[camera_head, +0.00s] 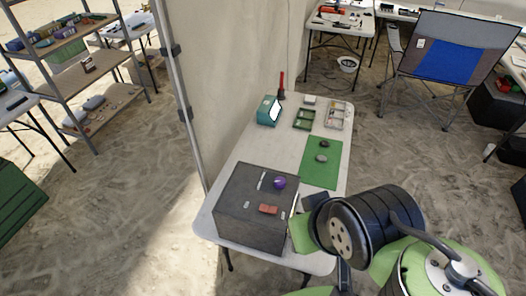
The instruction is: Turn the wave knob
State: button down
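A dark grey box (245,222) stands at the near end of the white table. On its top are a round purple knob (279,182), a slim white bar (262,181), a red block (268,209) and small pale pieces. No label reading "wave" is legible, so I cannot tell for sure which part is the wave knob. My gripper (298,212) is at the box's right side, to the lower right of the purple knob and apart from it. My wrist and arm hide much of it, and its fingers are too small to read.
Farther along the table (256,147) are a green mat (321,172) with dark stones, a teal device with a screen (269,111), green trays (304,119) and a red-and-black tool (281,87). A tent wall and pole (181,90) stand left of the table. A folding chair (440,52) stands at the back right.

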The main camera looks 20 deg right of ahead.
aim_at(279, 182)
jog(key=k+l+u, duration=0.1)
jog(key=l+u, duration=0.15)
jog(key=l, duration=0.25)
jog(key=k+l+u, duration=0.1)
jog(key=l+u, duration=0.2)
jog(key=l, duration=0.15)
jog(key=k+l+u, duration=0.25)
jog(key=l, duration=0.2)
jog(key=k+l+u, duration=0.25)
jog(key=l, duration=0.2)
jog(key=k+l+u, duration=0.25)
jog(key=i+l, duration=0.1)
jog(key=l, duration=0.05)
